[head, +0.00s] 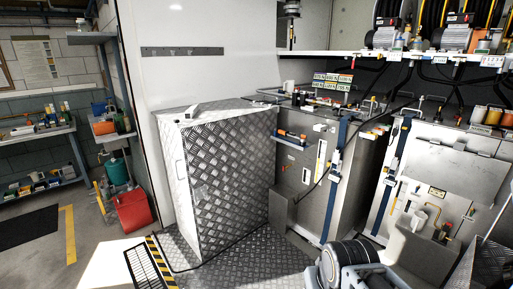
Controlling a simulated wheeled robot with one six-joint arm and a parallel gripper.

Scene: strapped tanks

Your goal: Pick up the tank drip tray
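Two grey metal tanks stand side by side at the right, the left tank (312,190) and the right tank (425,190), with blue straps (335,180) running down them. A small ledge with orange and blue items (291,137) sits on the left tank's front. Another narrow shelf with small items (375,135) is between the tanks. A brass tap (432,211) shows low on the right tank. I cannot tell which piece, if any, is the drip tray.
A tread-plate cabinet (225,180) stands left of the tanks on a tread-plate floor (265,262). A shelf with motors and reels (440,55) runs above the tanks. A red bin (133,210) stands outside at left.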

